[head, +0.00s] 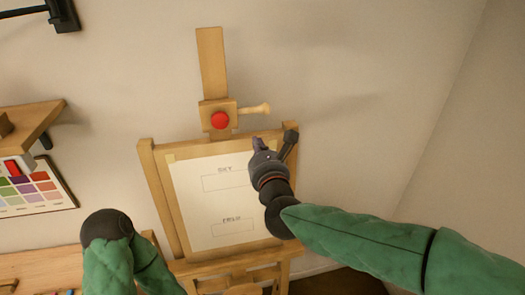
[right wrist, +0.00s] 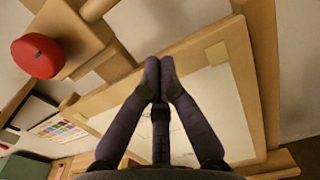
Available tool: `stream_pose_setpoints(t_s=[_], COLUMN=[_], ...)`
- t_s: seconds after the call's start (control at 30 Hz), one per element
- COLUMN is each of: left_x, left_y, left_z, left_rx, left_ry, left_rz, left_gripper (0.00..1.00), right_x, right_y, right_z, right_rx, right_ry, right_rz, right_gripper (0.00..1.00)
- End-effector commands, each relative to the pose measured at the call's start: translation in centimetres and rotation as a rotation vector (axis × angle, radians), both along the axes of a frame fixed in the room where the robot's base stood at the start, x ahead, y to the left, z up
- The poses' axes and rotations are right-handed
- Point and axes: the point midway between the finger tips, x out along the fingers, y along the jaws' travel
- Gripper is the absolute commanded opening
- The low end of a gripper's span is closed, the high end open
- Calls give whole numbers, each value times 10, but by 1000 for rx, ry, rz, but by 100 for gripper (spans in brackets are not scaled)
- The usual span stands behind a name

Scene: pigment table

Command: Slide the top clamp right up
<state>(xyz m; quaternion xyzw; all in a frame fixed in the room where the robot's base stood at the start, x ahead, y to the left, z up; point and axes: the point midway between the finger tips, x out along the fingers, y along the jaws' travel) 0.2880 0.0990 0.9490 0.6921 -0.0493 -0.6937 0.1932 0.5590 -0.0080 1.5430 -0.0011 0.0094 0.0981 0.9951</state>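The top clamp is a wooden block (head: 206,109) on the easel's upright mast (head: 211,62). It has a red round knob (head: 219,120) on its front and a pale wooden handle (head: 255,109) sticking out to the right. In the right wrist view the red knob (right wrist: 38,55) is large at the upper left, with the handle (right wrist: 96,9) at the top edge. My right gripper (head: 258,143) is below the handle, in front of the easel's top edge. Its fingertips (right wrist: 159,62) meet with nothing seen between them. My left forearm shows at the lower left; its gripper is out of view.
The easel (head: 150,185) bears a white sheet (head: 190,190) marked with two boxes. At left are a wooden shelf (head: 30,125) and a colour chart (head: 58,196). A wooden table (head: 40,268) is at lower left. The wall beside the mast is clear.

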Motion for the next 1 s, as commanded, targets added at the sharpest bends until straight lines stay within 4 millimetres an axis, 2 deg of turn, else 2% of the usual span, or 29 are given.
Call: stream_pose_setpoints(t_s=[0.13,0.2,0.4,0.87,1.0], left_x=[0,0,0,0,0], left_y=[0,0,0,0,0], left_z=[10,19,30,32,26], left_rx=[0,0,0,0,0], left_ry=[1,1,0,1,1], left_rz=[0,0,0,0,0], left_gripper=[40,40,40,40,40], right_x=[22,23,27,29,30], right_y=[4,5,5,6,6], right_z=[5,18,34,39,43], right_rx=[-1,1,1,0,3], right_ry=[-1,-1,0,0,-4], right_rz=[-1,1,0,0,-1], right_gripper=[0,0,0,0,0])
